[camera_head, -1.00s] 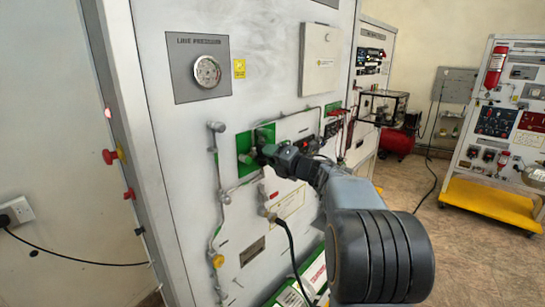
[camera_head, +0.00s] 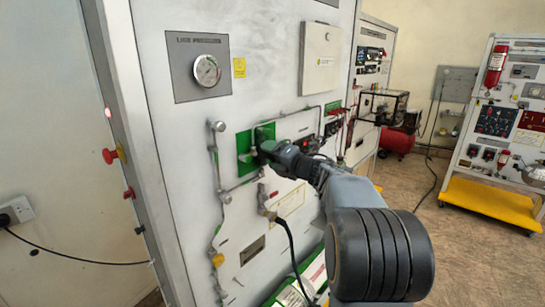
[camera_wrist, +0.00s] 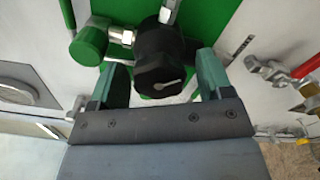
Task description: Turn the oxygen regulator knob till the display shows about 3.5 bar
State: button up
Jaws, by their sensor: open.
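The oxygen regulator knob (camera_wrist: 160,66) is black with a short white mark on its face, seen in the wrist view in front of a green plate (camera_wrist: 205,15). My gripper (camera_wrist: 163,80) is open, with one green-tipped finger on each side of the knob. A gap shows at the left finger; I cannot tell whether the right one touches. In the head view my gripper (camera_head: 266,146) is at the green plate (camera_head: 243,143) and mostly hides the knob. The round line pressure gauge (camera_head: 207,70) is above left, its reading too small to tell.
Metal pipes and fittings (camera_head: 218,165) run down the panel left of the gripper. A green cylindrical fitting (camera_wrist: 89,42) is close to the left finger. A black hose (camera_head: 290,250) hangs below the arm. A clear box (camera_head: 383,106) stands out to the right.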

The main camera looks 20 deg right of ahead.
jog(key=b+v, duration=0.4)
jog(key=v, duration=0.9)
jog(key=shift+s, duration=0.4)
jog(key=shift+d, duration=0.1)
